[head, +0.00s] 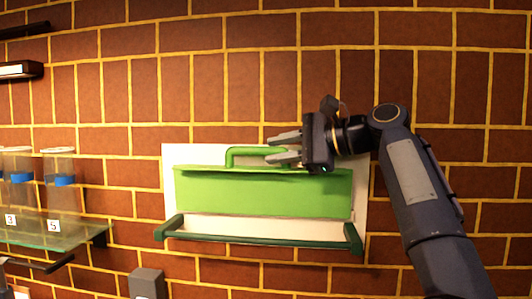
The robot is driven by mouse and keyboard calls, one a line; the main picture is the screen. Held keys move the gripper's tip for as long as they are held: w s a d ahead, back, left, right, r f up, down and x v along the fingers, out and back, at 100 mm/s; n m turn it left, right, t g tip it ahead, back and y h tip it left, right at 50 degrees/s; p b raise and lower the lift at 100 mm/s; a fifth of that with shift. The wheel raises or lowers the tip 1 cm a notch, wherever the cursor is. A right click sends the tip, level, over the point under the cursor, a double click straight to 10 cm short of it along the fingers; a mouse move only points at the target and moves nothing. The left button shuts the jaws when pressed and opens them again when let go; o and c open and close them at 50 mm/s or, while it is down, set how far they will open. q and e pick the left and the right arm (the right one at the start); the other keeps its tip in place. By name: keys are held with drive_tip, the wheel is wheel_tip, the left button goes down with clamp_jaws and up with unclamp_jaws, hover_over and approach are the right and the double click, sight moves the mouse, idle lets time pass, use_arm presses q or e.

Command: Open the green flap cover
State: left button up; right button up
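The green flap cover (263,193) is a bright green panel on a white backboard (195,154) fixed to the brick wall. A green bar handle (240,151) stands out at its top edge. My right gripper (270,148) reaches in from the right at the handle. Its fingers are apart and point left, with the handle's right part running in behind or between them; I cannot tell whether they touch it. The gripper hides that end of the handle. A dark green bar frame (260,239) projects below the panel. My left gripper is not in view.
A glass shelf (70,236) at left carries clear vessels (62,182) with blue bands and number labels. A grey block (147,283) stands at the bottom, below left of the cover. Dark fixtures (20,70) are at upper left. The wall above the cover is clear.

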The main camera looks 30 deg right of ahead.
drive_tip(key=v, duration=0.4)
drive_tip(key=shift+s, duration=0.1)
idle(0.5)
